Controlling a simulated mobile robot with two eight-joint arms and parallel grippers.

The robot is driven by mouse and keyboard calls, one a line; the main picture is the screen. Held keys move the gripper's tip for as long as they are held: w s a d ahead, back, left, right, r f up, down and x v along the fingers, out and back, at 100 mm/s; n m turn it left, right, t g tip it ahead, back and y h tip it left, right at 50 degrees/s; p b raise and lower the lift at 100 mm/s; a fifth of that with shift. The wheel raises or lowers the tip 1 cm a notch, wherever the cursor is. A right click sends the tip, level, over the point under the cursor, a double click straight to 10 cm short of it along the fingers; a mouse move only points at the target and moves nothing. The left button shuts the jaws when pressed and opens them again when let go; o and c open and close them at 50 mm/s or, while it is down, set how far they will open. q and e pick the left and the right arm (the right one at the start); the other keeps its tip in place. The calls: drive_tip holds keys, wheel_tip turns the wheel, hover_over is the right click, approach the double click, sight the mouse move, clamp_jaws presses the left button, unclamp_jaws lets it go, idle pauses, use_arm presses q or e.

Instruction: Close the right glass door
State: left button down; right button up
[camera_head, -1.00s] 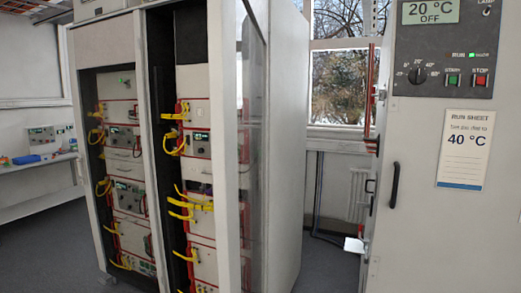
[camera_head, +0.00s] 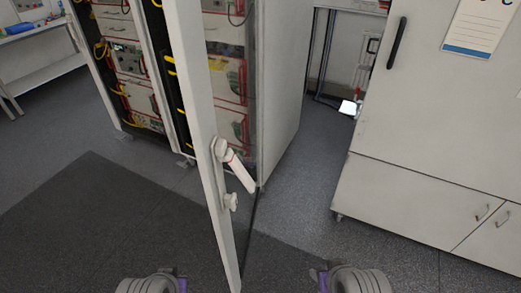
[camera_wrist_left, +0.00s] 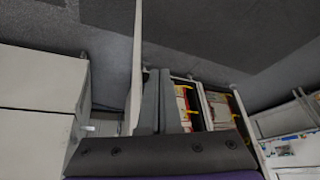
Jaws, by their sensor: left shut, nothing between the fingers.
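The right glass door (camera_head: 203,110) stands open in the head view, swung out from the cabinet toward me. Its pale frame is seen nearly edge-on, with the clear pane to its right. A white handle with a red band (camera_head: 236,170) sticks out from the frame, with a small white knob (camera_head: 230,202) below it. In the left wrist view the door is a thin white strip (camera_wrist_left: 136,55). My left gripper (camera_wrist_left: 160,74) shows there with dark fingers shut and empty, close to the strip in the picture; contact cannot be told.
The cabinet (camera_head: 283,100) holds red-edged instruments with yellow cables. A large white chamber (camera_head: 410,125) with a black handle stands at right, with low drawers beneath. A bench (camera_head: 35,75) is at far left. The grey floor (camera_head: 90,215) before the cabinet is clear.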

use_arm(q)
drive_tip(key=w+d+r+m+t+y+b, duration=0.1)
drive_tip(key=w+d+r+m+y, duration=0.3)
drive_tip(key=d, duration=0.3)
drive_tip(key=w+d+r+m+y+b, duration=0.1)
drive_tip(key=w+d+r+m+b, duration=0.15)
drive_tip(key=w+d+r, duration=0.35)
drive_tip(key=s+d+r+m+t+y, duration=0.1)
drive_tip(key=d+r+t, duration=0.25)
drive_tip(key=d, duration=0.45)
drive_tip(key=s+d+r+m+t+y, duration=0.1)
drive_tip(key=d+r+t, duration=0.25)
drive_tip(key=d, duration=0.55)
drive_tip(key=w+a+f+g, duration=0.1)
drive_tip(key=w+a+f, duration=0.3)
drive_tip(key=w+a, duration=0.4)
drive_tip(key=shift+w+a+p, duration=0.35)
drive_tip(key=shift+w+p, duration=0.05)
drive_tip(key=shift+w, duration=0.3)
use_arm(e)
drive_tip(key=shift+s+f, duration=0.25)
drive_tip(key=shift+f, duration=0.4)
drive_tip(key=shift+s+f, duration=0.25)
drive_tip(key=shift+f, duration=0.4)
drive_tip(key=shift+s+f, duration=0.25)
drive_tip(key=shift+f, duration=0.4)
use_arm(q)
drive_tip(key=shift+n, duration=0.25)
